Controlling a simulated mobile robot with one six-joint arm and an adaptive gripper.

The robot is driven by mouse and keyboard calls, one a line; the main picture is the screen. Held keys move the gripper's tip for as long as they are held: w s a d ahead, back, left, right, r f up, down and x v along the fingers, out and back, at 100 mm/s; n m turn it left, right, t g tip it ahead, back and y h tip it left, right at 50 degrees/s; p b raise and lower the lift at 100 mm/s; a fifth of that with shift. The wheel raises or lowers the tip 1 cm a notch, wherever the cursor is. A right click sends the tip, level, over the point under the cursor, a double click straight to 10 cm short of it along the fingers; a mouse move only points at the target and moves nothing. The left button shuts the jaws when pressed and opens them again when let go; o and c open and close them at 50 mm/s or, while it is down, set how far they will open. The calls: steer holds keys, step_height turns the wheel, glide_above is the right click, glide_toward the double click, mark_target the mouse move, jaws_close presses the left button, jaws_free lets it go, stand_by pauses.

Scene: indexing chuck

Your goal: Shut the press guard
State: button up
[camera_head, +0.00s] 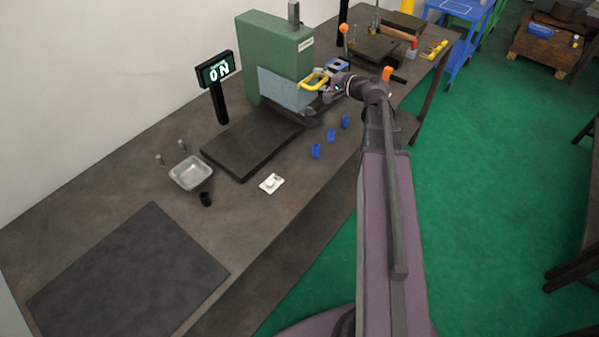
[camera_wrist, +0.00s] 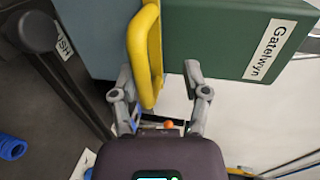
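The press (camera_head: 275,50) is a green machine on the bench, labelled Gatelwyn; its green body (camera_wrist: 215,40) also shows in the wrist view. The guard (camera_head: 283,92) is a grey-blue panel on the press's lower part, and in the wrist view (camera_wrist: 95,35) it stands left of the green body. A yellow handle (camera_head: 313,81) sticks out from it. My gripper (camera_head: 328,92) is at this handle. In the wrist view my gripper (camera_wrist: 157,72) is open, with the yellow handle (camera_wrist: 154,50) between its fingers, nearer the left one. I cannot tell whether a finger touches it.
Several blue pieces (camera_head: 331,135) lie on the bench near my arm. A dark plate (camera_head: 240,165), a clear tray (camera_head: 190,173) and a white switch-like piece (camera_head: 271,184) lie nearer. A dark mat (camera_head: 130,275) covers the front left.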

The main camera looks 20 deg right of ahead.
steer(key=shift+r+p, duration=2.8)
steer(key=shift+r, duration=0.35)
steer(key=shift+s+d+r, duration=0.1)
steer(key=shift+s+r, duration=0.05)
steer(key=shift+r, duration=0.1)
steer(key=p+v, duration=0.3)
steer(key=v, duration=1.1)
steer(key=shift+s+a+f+n+g+h+b, duration=1)
steer(key=shift+a+f+n+g, duration=0.85)
steer(key=shift+a+f, duration=1.6)
steer(key=shift+s+a+f+n+g+h+b, duration=1.05)
steer(key=shift+a+f+g, duration=1.15)
steer(key=shift+a+f, duration=1.25)
steer(key=shift+s+a+f+n+g+h+b, duration=0.65)
steer(key=shift+s+a+f+n+g+h, duration=1.05)
steer(key=shift+a+f, duration=1.75)
steer(key=shift+s+a+f+n+g+h+b, duration=0.15)
steer(key=shift+s+a+n+g+h+b, duration=0.1)
steer(key=shift+s+a+n+g+h, duration=0.2)
steer(key=shift+s+a+f+n+g+h+b, duration=0.2)
steer(key=shift+s+a+n+g, duration=0.1)
steer(key=shift+a+n, duration=0.25)
